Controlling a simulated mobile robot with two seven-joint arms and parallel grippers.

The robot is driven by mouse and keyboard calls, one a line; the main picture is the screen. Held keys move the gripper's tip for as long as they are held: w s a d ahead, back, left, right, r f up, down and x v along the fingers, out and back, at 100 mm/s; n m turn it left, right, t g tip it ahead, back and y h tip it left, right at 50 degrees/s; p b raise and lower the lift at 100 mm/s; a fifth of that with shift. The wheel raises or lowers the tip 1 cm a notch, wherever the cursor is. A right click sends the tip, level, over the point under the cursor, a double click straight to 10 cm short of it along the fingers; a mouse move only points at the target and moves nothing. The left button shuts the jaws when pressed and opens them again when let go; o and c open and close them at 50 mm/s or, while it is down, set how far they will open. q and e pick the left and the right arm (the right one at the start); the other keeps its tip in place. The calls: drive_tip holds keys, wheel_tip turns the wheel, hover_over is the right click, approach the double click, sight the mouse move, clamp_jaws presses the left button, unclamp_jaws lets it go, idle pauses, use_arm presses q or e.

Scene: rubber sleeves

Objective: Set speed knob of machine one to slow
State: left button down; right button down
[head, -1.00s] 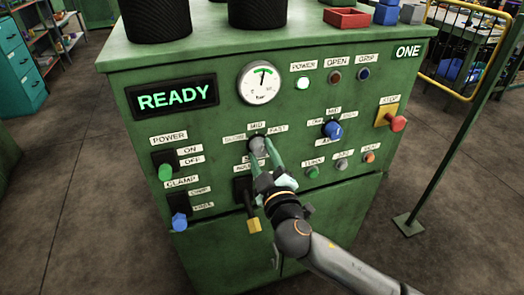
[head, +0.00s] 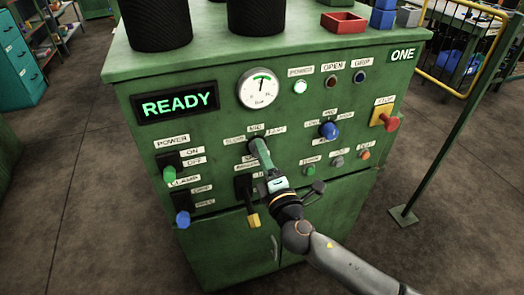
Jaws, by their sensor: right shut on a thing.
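Machine one is the green cabinet (head: 215,128) with the "ONE" label and a lit "READY" display (head: 176,103). Its speed knob (head: 254,142) sits below the round gauge, among the labels SLOW on the left, MID above and FAST on the right. My right gripper (head: 258,146) is shut on the speed knob, its green fingers seen nearly edge-on. The fingers cover most of the knob, so I cannot tell where it points. My left gripper is not in view.
A blue mode knob (head: 329,130) is to the right, and a red stop button (head: 391,123) sits at the panel's right edge. Green (head: 167,173) and blue (head: 183,218) switches are at left. A yellow-handled lever (head: 253,220) hangs close below my gripper.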

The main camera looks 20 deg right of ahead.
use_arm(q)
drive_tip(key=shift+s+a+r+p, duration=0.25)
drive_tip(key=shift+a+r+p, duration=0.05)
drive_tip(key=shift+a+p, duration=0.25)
use_arm(e)
drive_tip(key=n, duration=0.2)
drive_tip(key=shift+r+n, duration=0.15)
drive_tip(key=shift+n, duration=0.25)
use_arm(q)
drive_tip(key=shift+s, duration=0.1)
use_arm(e)
drive_tip(key=shift+n, duration=0.3)
drive_tip(key=shift+c, duration=1.6)
unclamp_jaws()
drive_tip(key=shift+f, duration=0.2)
